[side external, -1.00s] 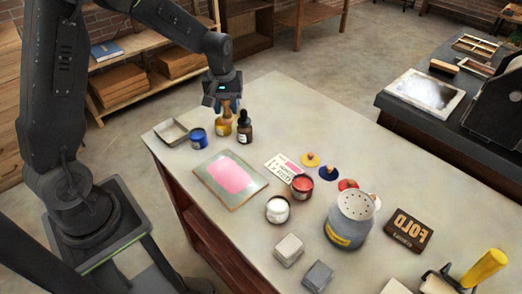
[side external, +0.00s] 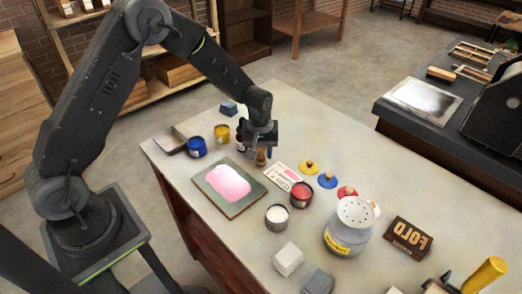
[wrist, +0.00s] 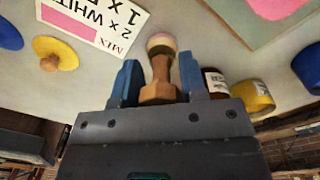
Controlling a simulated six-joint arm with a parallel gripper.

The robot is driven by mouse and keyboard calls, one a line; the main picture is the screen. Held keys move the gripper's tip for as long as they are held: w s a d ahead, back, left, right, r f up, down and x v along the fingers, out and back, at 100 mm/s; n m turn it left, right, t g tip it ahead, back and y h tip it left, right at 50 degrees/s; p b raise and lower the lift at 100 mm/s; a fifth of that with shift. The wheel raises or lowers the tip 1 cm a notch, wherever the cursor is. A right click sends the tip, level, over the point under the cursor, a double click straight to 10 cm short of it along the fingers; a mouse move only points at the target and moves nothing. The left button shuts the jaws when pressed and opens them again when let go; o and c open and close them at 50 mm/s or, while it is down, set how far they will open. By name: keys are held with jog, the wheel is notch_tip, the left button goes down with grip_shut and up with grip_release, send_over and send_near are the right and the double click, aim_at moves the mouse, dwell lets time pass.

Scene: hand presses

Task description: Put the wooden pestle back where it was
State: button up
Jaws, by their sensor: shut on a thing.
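My gripper (side external: 261,146) is shut on the wooden pestle (side external: 261,158). In the wrist view, the pestle (wrist: 160,66) stands between the two blue fingers of my gripper (wrist: 160,80), its rounded, paler end pointing away from the palm. In the side view, it points down between the mixing slab and the printed card. I cannot tell whether its tip touches the table. The grey slab (side external: 209,190) carries a pink patch of paint (side external: 228,183). A corner of the slab (wrist: 297,35) shows in the wrist view. My gripper partly hides the dark bottle (side external: 240,134).
A yellow can (side external: 222,134), blue can (side external: 196,147) and grey tray (side external: 168,141) stand left. The card (side external: 288,178), red can (side external: 301,193), white can (side external: 277,217), knobbed lids (side external: 328,180) and perforated-top jar (side external: 350,225) stand right.

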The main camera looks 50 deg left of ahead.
jog(key=shift+f, duration=0.15)
jog(key=o, duration=1.2)
jog(key=shift+c, duration=0.2)
notch_tip(320, 180, up, 11)
jog(key=shift+s+a+r, duration=0.1)
jog(key=shift+a+r, duration=0.05)
jog(key=shift+r, duration=0.05)
jog(key=s+r+m+t, duration=0.1)
jog(key=s+r+m, duration=0.1)
jog(key=s+r, duration=0.55)
jog(key=s+d+r+m+t, duration=0.1)
jog(key=s+r+m+t, duration=0.1)
jog(key=s, duration=0.7)
jog(key=s+d+r+m+t, duration=0.1)
jog(key=s+r+m+t, duration=0.1)
jog(key=s+r+m, duration=0.3)
jog(key=s, duration=0.3)
jog(key=shift+s+r, duration=0.3)
jog(key=shift+s, duration=0.1)
